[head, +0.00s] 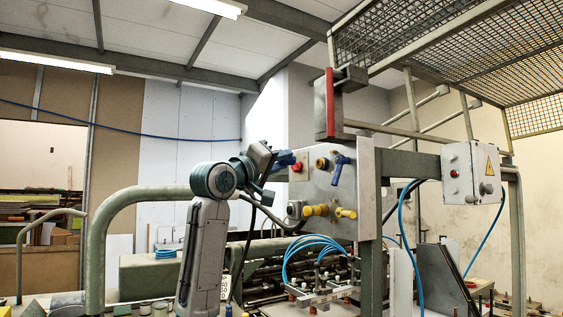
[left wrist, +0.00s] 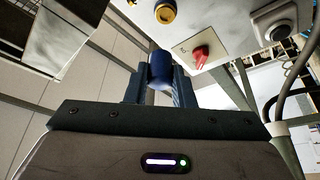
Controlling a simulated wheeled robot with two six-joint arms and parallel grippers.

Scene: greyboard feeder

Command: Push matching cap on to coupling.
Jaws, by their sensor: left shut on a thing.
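My left gripper (head: 272,165) is shut on a blue cap (head: 286,158) in front of the left edge of the grey panel (head: 328,188). In the left wrist view the blue cap (left wrist: 160,68) sits between the fingers, apart from the panel. A round yellow-rimmed fitting (head: 322,163) is on the panel; it also shows in the left wrist view (left wrist: 165,12), beyond the cap. To its right is a blue fitting with a lever (head: 340,170). Lower down are two yellow fittings (head: 315,210) (head: 346,213). My right gripper is not in view.
A red knob (head: 297,167) and a grey round fitting (head: 294,209) stand out from the panel near my left gripper. A green tube rail (head: 130,205) runs left of my arm. Blue hoses (head: 310,246) loop below the panel. A grey electrical box (head: 472,172) is at right.

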